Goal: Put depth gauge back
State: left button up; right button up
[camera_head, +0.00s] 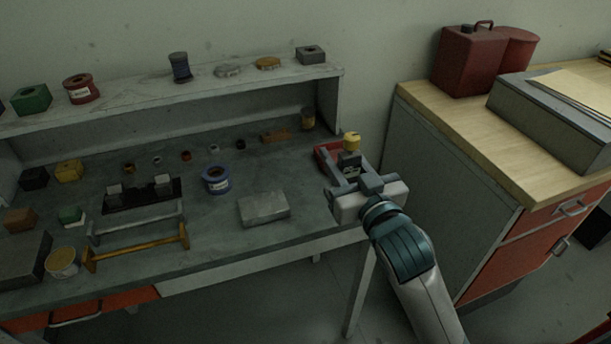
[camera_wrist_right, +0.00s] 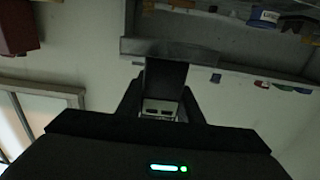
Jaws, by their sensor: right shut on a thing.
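My right gripper (camera_head: 353,180) is in front of the bench's right end. It is shut on a small dark grey thing (camera_head: 349,160), which I take to be the depth gauge. A yellow knob-like piece shows just above it; I cannot tell if it belongs to it. In the right wrist view a dark stem (camera_wrist_right: 165,75) stands between the fingers and meets a grey crossbar (camera_wrist_right: 170,48). A red tray (camera_head: 323,153) lies on the bench just behind the gripper, partly hidden by it. My left gripper is not in view.
A grey metal block (camera_head: 264,208) and a blue spool (camera_head: 216,179) lie on the bench left of the gripper. A raised shelf (camera_head: 130,98) with several small items runs along the back. A wood-topped cabinet (camera_head: 470,140) with a red can (camera_head: 471,62) stands at the right.

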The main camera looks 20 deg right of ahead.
pick_arm(q)
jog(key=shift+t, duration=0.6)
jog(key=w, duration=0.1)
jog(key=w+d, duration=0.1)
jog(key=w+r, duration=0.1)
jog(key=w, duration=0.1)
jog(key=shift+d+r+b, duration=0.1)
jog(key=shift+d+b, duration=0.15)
jog(key=shift+b, duration=0.15)
pick_arm(e)
jog(key=w+a+f, duration=0.4)
jog(key=w+f, duration=0.2)
jog(key=w, duration=0.3)
jog(key=shift+w+f, duration=0.15)
jog(key=shift+w, duration=0.2)
jog(key=shift+a, duration=0.1)
jog(key=shift+f, duration=2.05)
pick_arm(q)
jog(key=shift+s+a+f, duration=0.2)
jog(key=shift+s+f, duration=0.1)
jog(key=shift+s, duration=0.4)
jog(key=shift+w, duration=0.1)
pick_arm(e)
jog(key=shift+f, duration=0.1)
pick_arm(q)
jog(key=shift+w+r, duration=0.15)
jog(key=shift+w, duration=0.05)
pick_arm(e)
jog(key=o, duration=1.2)
